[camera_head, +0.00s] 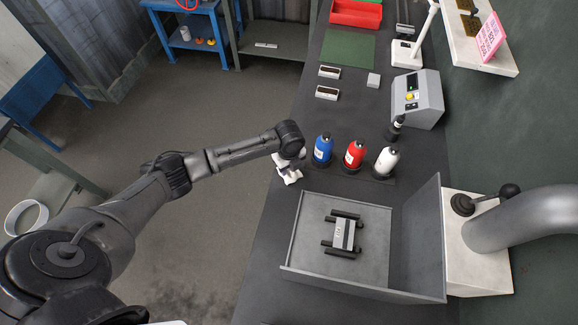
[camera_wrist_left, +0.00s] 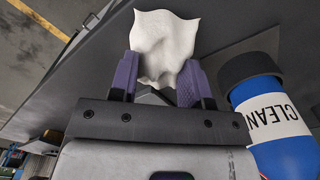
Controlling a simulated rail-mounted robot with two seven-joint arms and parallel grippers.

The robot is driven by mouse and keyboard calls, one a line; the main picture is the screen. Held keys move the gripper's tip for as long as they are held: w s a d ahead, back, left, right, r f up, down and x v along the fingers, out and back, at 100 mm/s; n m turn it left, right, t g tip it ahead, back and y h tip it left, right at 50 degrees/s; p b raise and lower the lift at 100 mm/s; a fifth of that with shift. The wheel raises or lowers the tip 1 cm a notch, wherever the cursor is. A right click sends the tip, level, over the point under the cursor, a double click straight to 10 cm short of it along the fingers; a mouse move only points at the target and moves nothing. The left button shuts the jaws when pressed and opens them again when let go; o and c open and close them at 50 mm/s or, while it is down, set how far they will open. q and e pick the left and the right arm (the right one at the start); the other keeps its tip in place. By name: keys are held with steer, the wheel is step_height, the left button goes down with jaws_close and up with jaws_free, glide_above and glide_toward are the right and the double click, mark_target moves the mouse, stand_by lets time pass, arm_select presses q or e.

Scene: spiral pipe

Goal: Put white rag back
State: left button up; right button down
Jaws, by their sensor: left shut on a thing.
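The white rag (camera_wrist_left: 165,45) is crumpled between the purple fingertips of my left gripper (camera_wrist_left: 160,80) in the left wrist view. In the head view the rag (camera_head: 290,176) hangs at the end of my left arm, near the left edge of the dark workbench (camera_head: 275,235). My left gripper (camera_head: 286,161) is shut on it, left of the blue bottle. I cannot tell whether the rag touches the bench. My right gripper is not in view.
A blue bottle (camera_head: 322,149), a red bottle (camera_head: 354,155) and a white bottle (camera_head: 386,162) stand in a row right of the gripper. A grey open tray (camera_head: 300,235) holding a metal part (camera_head: 343,234) sits in front.

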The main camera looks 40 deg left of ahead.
arm_select(q)
steer(key=shift+f, duration=0.35)
steer(key=shift+f, duration=0.1)
steer(key=o, duration=0.9)
